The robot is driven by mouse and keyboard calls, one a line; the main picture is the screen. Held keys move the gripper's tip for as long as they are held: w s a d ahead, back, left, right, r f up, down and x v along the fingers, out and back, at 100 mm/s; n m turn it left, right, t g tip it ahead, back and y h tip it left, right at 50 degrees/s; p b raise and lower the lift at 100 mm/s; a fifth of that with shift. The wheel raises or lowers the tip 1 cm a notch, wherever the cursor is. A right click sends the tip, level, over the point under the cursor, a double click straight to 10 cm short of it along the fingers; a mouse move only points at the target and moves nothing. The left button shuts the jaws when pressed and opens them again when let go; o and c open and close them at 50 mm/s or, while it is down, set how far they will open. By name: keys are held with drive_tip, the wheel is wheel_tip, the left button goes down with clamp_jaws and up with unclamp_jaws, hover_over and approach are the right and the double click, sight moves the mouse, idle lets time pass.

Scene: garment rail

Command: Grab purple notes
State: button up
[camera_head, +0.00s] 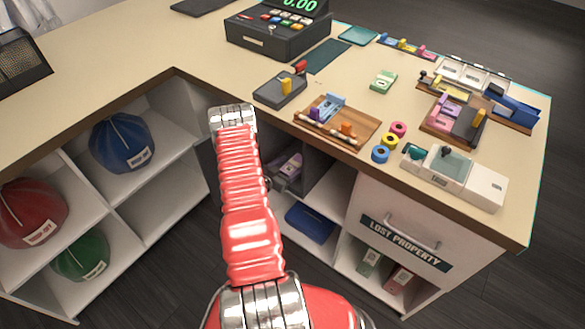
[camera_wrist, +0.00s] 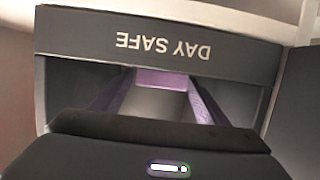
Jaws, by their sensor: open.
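A dark box labelled DAY SAFE (camera_wrist: 160,36) fills the wrist view, its lettering upside down. Purple shapes (camera_wrist: 163,77) show inside its opening, one across the back and a slanting strip on each side. I cannot tell for certain whether these are the purple notes. The dark front of my gripper (camera_wrist: 160,125) is at the opening, apparently open and holding nothing; its fingertips are not clear. In the head view, a purple item (camera_head: 290,166) is partly visible in the compartment under the counter, beside my red arm.
Above, the counter (camera_head: 150,52) holds a cash register (camera_head: 278,30), a wooden tray (camera_head: 335,128), tape rolls (camera_head: 381,154) and a glass-topped box (camera_head: 440,165). Shelf dividers and a LOST PROPERTY drawer (camera_head: 405,242) flank the compartment. A blue item (camera_head: 310,222) lies below.

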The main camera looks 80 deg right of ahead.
sight(290, 167)
drive_tip(key=c, duration=1.2)
drive_tip(key=shift+o, duration=0.2)
wheel_tip(290, 167, up, 10)
idle(0.4)
idle(0.4)
